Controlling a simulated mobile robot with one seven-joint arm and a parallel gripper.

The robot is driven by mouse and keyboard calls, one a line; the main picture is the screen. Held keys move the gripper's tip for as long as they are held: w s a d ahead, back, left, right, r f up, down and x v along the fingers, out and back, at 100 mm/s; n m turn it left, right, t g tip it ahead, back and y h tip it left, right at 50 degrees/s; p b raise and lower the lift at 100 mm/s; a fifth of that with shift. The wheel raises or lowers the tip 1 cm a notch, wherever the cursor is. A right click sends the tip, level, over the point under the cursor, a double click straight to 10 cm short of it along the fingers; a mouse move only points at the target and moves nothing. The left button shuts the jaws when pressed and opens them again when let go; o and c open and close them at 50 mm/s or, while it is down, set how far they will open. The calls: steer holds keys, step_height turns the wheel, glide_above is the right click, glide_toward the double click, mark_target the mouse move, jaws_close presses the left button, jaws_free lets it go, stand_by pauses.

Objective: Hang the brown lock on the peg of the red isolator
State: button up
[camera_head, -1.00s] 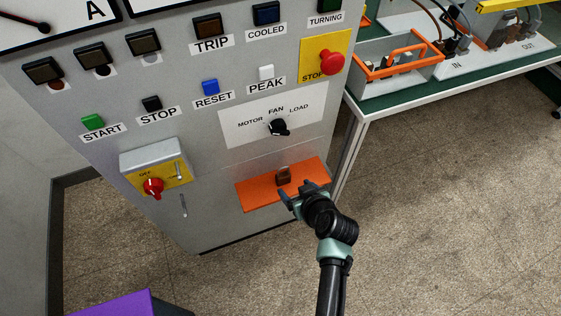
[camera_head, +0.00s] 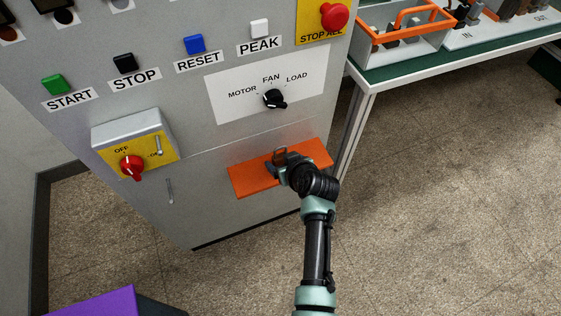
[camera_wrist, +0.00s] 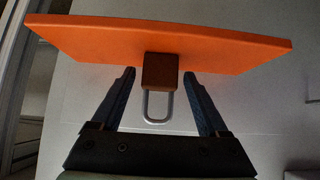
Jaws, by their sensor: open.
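The brown lock (camera_wrist: 160,72) stands at the orange shelf on the cabinet front, its grey shackle loop showing in the wrist view. My gripper (camera_wrist: 163,78) is open, with one finger on each side of the lock and a gap on both sides. The red isolator (camera_head: 132,167) is a red knob on a yellow plate at the left of the cabinet, between OFF and ON. Its grey peg (camera_head: 158,146) sticks out right of the knob.
The orange shelf (camera_head: 245,182) juts from the cabinet below the black selector knob (camera_head: 275,98). A grey handle (camera_head: 170,191) is below the isolator box. A table (camera_head: 385,75) with trays stands at the right.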

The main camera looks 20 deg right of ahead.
steer(key=c, duration=1)
step_height(320, 180, up, 10)
steer(key=p, duration=0.8)
steer(key=shift+p, duration=0.3)
